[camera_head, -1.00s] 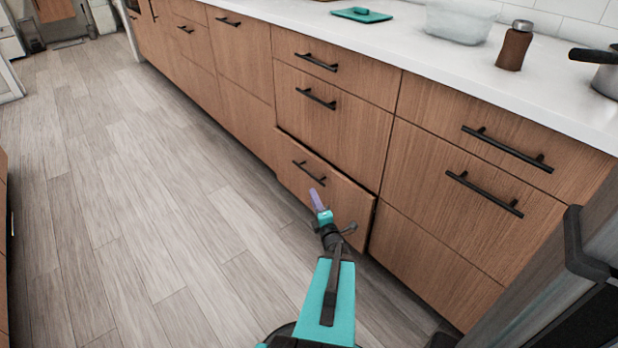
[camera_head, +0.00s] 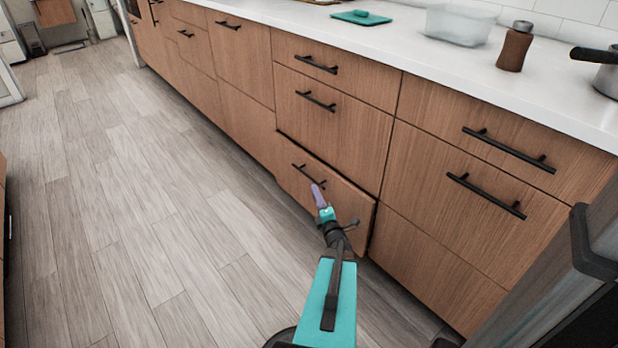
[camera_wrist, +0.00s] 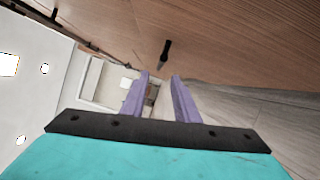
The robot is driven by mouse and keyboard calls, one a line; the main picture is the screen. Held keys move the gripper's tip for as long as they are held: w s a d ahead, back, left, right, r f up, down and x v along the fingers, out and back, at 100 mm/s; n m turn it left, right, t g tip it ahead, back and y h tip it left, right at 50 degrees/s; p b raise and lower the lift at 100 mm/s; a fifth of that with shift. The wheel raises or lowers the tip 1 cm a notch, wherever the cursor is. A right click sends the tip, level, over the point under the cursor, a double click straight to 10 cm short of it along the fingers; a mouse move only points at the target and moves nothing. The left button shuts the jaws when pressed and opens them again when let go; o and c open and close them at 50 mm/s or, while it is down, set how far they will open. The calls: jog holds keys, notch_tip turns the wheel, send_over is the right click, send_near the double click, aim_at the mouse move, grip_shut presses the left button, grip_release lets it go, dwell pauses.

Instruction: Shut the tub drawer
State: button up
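The tub drawer looks to be the bottom wooden drawer (camera_head: 335,215) of the middle column. It stands slightly out from the cabinet, with a dark gap along its top and right side. Its black bar handle (camera_head: 308,176) is on the upper front. My gripper (camera_head: 316,188) is in front of the drawer, by the right end of the handle. In the wrist view its two purple fingers (camera_wrist: 160,82) are apart with nothing between them. A dark handle (camera_wrist: 165,52) shows just beyond the fingertips. I cannot tell whether the fingers touch the drawer front.
The drawers above (camera_head: 333,115) and the right column (camera_head: 450,220) look closed. The counter (camera_head: 400,50) holds a clear tub (camera_head: 460,24), a brown bottle (camera_head: 515,48) and a pot (camera_head: 606,75). A grey appliance (camera_head: 585,270) stands at lower right. The floor (camera_head: 130,200) at left is clear.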

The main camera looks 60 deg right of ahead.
aim_at(308, 176)
jog(key=b+x, duration=0.2)
jog(key=x, duration=0.8)
jog(key=shift+w+d+r, duration=0.1)
jog(key=shift+w+d, duration=0.15)
grip_shut()
